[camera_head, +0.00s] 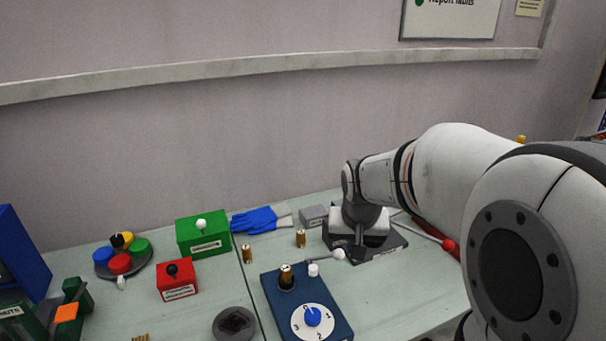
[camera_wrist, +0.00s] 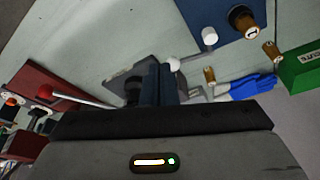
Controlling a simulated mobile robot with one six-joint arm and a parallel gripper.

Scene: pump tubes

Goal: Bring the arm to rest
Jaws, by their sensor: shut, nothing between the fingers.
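My arm (camera_head: 450,165) reaches in from the right in the head view and bends down over a dark grey plate (camera_head: 388,244) on the bench. My gripper (camera_wrist: 162,80) shows in the wrist view with its two dark fingers together and nothing between them. In that view the fingers point over the grey plate, beside a white-balled lever (camera_wrist: 174,64). I cannot tell whether the fingertips touch the plate. In the head view the fingers are mostly hidden by the wrist.
A blue dial box (camera_head: 327,320) with a brass tube (camera_head: 286,277) stands front centre. Loose brass tubes (camera_head: 300,238) (camera_head: 247,253) stand nearby. A red-balled lever (camera_head: 448,245) lies right of the plate. Green box (camera_head: 203,236), red box (camera_head: 177,281) and blue gloves (camera_head: 256,219) are left.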

